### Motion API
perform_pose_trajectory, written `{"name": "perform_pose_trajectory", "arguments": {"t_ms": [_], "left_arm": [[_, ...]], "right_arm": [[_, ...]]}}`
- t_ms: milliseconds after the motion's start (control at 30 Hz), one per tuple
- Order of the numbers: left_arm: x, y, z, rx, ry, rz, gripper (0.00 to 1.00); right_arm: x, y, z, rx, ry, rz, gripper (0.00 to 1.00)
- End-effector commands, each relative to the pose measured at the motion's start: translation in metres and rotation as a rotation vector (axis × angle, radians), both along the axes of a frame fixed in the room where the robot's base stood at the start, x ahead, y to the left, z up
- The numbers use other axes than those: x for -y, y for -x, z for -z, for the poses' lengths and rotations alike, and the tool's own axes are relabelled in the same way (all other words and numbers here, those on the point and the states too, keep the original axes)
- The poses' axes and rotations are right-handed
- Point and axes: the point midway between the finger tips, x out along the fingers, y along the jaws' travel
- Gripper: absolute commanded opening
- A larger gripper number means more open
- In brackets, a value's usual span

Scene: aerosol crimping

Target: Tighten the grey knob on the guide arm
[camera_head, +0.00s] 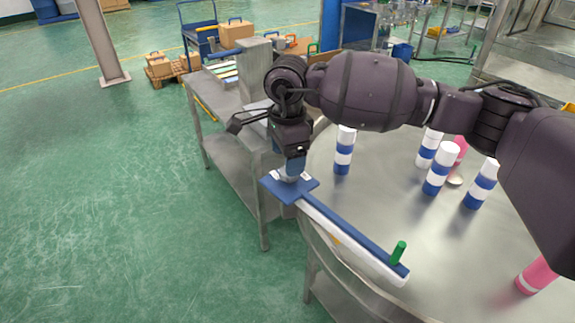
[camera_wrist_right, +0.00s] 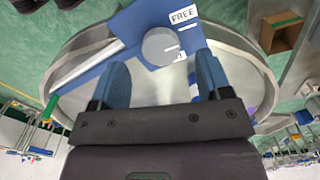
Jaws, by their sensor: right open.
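The guide arm (camera_head: 345,232) is a blue and white bar at the round table's near-left edge, with a green upright handle (camera_head: 398,253) at its near-right end. Its blue square plate (camera_head: 272,184) carries the grey knob, which shows clearly in the right wrist view (camera_wrist_right: 160,47). The knob is round, with a white line on its right side and a white "FREE" label (camera_wrist_right: 183,15) above. My right gripper (camera_head: 291,168) points down over the plate. Its blue fingers are open, one on each side of the knob, with gaps showing. My left gripper is not in view.
Several blue-and-white cans (camera_head: 441,168) and pink cans (camera_head: 537,276) stand on the round steel table (camera_head: 390,210). A steel bench (camera_head: 232,120) with a grey block (camera_head: 255,65) stands behind on the left. My right arm crosses above the table. The green floor at left is clear.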

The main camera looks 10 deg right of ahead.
Motion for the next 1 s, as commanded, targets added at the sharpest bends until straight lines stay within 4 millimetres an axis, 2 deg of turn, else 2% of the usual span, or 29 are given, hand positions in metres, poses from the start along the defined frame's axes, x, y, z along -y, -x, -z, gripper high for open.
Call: {"name": "perform_pose_trajectory", "arguments": {"t_ms": [100, 300, 667, 900, 1000], "left_arm": [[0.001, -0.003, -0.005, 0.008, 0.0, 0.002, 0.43], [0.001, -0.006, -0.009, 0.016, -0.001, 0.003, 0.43], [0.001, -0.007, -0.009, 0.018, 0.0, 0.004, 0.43], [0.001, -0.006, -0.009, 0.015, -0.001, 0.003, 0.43], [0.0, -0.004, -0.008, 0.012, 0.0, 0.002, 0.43]], "right_arm": [[0.0, 0.001, 0.017, -0.002, 0.0, -0.001, 0.71], [0.0, 0.0, 0.033, 0.0, -0.001, -0.001, 0.71], [0.0, 0.0, 0.036, 0.001, 0.0, -0.001, 0.71], [0.0, 0.0, 0.036, 0.001, 0.0, -0.001, 0.34], [0.0, 0.0, 0.036, 0.001, 0.0, -0.001, 0.22]]}}
